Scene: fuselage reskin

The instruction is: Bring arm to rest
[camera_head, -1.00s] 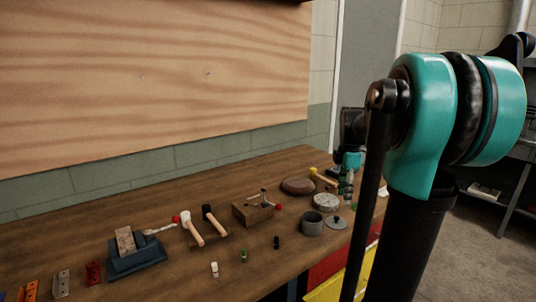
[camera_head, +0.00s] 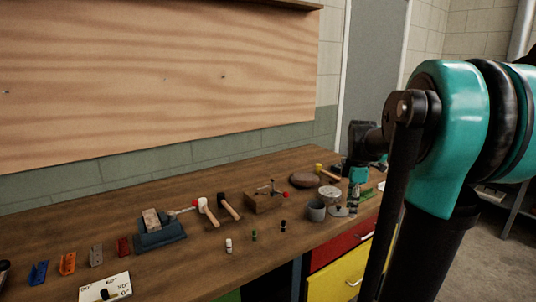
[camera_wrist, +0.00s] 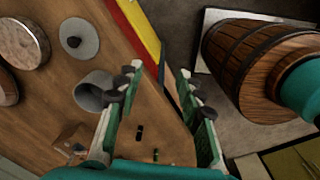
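My arm's large teal and black joint (camera_head: 450,140) fills the right of the head view, with a dark link hanging below it. A smaller teal and black part of my arm (camera_head: 362,150) shows behind it, over the bench's far right end. In the wrist view my gripper (camera_wrist: 160,78) has two green fingers with dark pads spread apart and nothing between them. It hangs above the bench's edge, beside a grey cup (camera_wrist: 95,90). The cup also stands on the bench in the head view (camera_head: 316,211).
The wooden bench (camera_head: 190,265) carries mallets (camera_head: 228,207), a blue holder (camera_head: 160,237), a wooden block (camera_head: 262,203), small bottles and a white card (camera_head: 105,288). Red and yellow drawers (camera_head: 340,275) lie below. A wooden barrel (camera_wrist: 245,55) stands right of my gripper in the wrist view.

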